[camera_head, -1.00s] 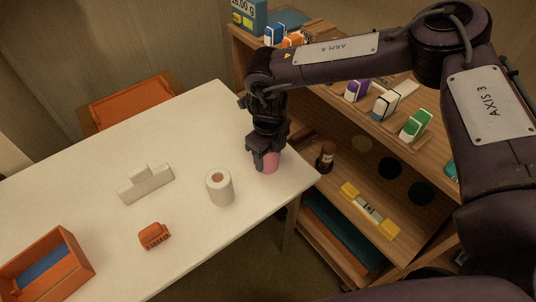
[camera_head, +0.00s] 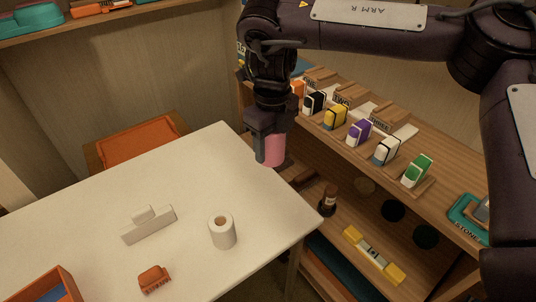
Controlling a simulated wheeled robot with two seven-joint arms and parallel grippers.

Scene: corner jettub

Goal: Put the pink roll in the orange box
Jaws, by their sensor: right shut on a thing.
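The pink roll (camera_head: 275,150) is between the fingers of my right gripper (camera_head: 269,150), which is shut on it and points down. It is held upright, above the right part of the white table (camera_head: 190,185). The fingers partly hide it. The orange box (camera_head: 50,285) is at the bottom left of the view, cut off by the picture edge, with a blue patch inside. My left gripper is not in view.
A white roll (camera_head: 222,231), a white stepped block (camera_head: 149,225) and a small orange object (camera_head: 154,279) stand on the table. A wooden shelf (camera_head: 430,190) with several small boxes stands at the right. An orange chair (camera_head: 145,140) is behind the table.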

